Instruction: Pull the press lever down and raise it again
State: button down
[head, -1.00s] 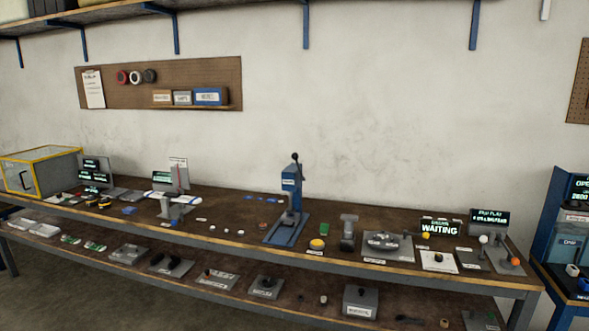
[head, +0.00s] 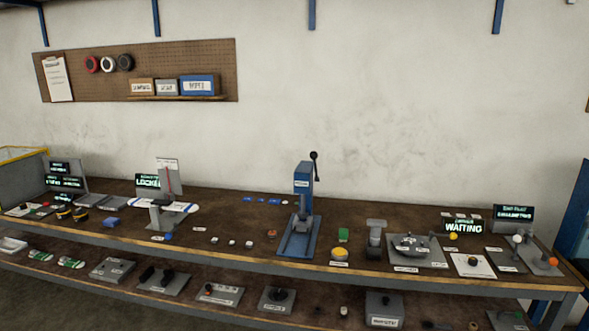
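The blue press (head: 303,195) stands on the workbench near the middle of the head view, on a long blue base plate. Its lever (head: 315,165) is a dark rod with a black ball at the top, on the right side of the press head. The lever points up. My gripper is not in view, and nothing touches the press.
The brown workbench (head: 220,217) runs across the view with a lower shelf. A yellow button (head: 339,254), a green block (head: 343,235) and a grey fixture (head: 376,238) stand right of the press. A grey stand with white wings (head: 165,212) is to the left. Small parts lie between.

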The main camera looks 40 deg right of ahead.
aim_at(314, 155)
jog(key=u, duration=0.2)
jog(key=i, duration=0.85)
jog(key=u, duration=0.3)
